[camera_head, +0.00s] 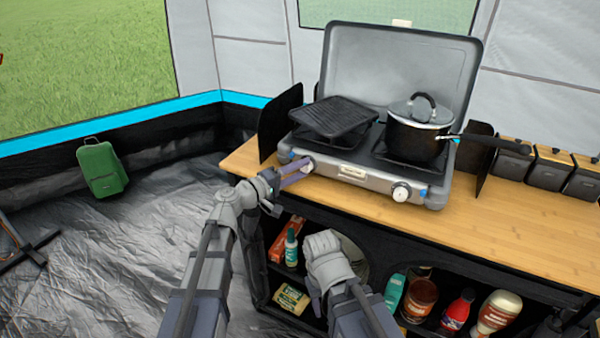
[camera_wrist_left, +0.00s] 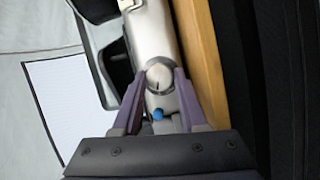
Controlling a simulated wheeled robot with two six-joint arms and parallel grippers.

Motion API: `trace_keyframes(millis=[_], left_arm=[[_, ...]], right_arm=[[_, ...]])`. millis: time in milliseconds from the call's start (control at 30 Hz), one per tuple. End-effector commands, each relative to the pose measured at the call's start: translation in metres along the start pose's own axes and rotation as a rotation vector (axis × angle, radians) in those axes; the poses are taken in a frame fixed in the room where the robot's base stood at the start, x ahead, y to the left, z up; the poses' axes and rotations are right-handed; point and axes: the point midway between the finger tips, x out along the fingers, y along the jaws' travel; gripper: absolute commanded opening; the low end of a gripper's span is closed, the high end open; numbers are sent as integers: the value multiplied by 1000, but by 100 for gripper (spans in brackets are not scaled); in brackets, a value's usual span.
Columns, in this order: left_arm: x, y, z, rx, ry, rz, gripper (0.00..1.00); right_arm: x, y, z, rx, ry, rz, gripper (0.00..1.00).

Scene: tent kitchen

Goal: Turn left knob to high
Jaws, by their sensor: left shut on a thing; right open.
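The left knob (camera_head: 308,163) is on the front panel of the grey camp stove (camera_head: 425,190), at its left end. My left gripper (camera_head: 298,172) is at this knob, with a purple finger reaching to it. In the left wrist view the round knob (camera_wrist_left: 158,76) sits between the two fingertips of my left gripper (camera_wrist_left: 160,73), which are closed on its sides. A dark mark shows on the knob face. My right gripper (camera_head: 314,299) is low in front of the shelf; its fingers are mostly hidden by my right arm.
The right knob (camera_head: 401,192) is on the same panel. A black griddle (camera_head: 335,114) and a lidded pot (camera_head: 417,134) stand on the stove. Black canisters (camera_head: 511,160) line the wooden counter (camera_head: 500,222) at right. Bottles and jars fill the shelf below.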

Motion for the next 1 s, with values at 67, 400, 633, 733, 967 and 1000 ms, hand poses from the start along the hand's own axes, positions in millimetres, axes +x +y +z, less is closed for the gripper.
trace_keyframes(millis=[67, 400, 633, 733, 967, 1000], left_arm=[[0, -1, 1, -5, -1, 1, 0], [0, 0, 1, -9, -1, 3, 0], [0, 0, 1, -9, 0, 3, 60], [0, 0, 0, -9, 0, 3, 72], [0, 0, 0, -9, 0, 3, 72], [0, 0, 0, -9, 0, 3, 72]], right_arm=[[1, 0, 0, 0, 0, 0, 50], [1, 0, 0, 0, 0, 0, 50], [1, 0, 0, 0, 0, 0, 50], [1, 0, 0, 0, 0, 0, 50], [1, 0, 0, 0, 0, 0, 50], [1, 0, 0, 0, 0, 0, 50]])
